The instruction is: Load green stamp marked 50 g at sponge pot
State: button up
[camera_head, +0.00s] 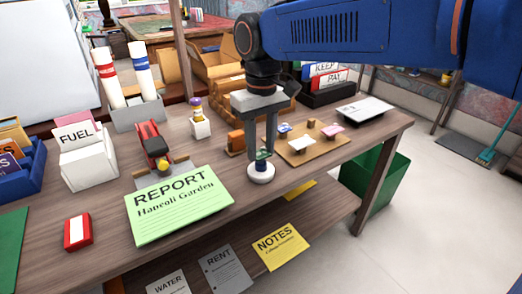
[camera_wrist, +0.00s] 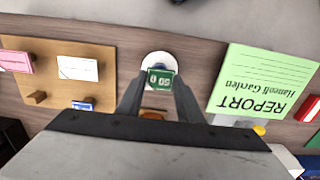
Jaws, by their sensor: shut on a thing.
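The green stamp marked 50 (camera_wrist: 161,79) is between the fingers of my gripper (camera_wrist: 157,90), which is shut on it. In the head view the green stamp (camera_head: 263,155) is at the fingertips of my gripper (camera_head: 262,150), directly over a round white pot (camera_head: 261,174), which looks like the sponge pot. The pot also shows behind the stamp in the wrist view (camera_wrist: 160,58). Fingers and stamp hide part of its top. I cannot tell whether the stamp touches the pot.
A brown board (camera_head: 303,154) with pink, white and blue pieces lies right of the pot. A green REPORT sheet (camera_head: 178,207) lies to its left. A white bottle-like holder (camera_head: 200,127) and red stapler-like tool (camera_head: 154,146) stand further back. The desk's front edge is close to the pot.

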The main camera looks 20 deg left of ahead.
aim_at(261, 153)
jog(key=shift+r, duration=2.5)
jog(key=shift+s, duration=0.1)
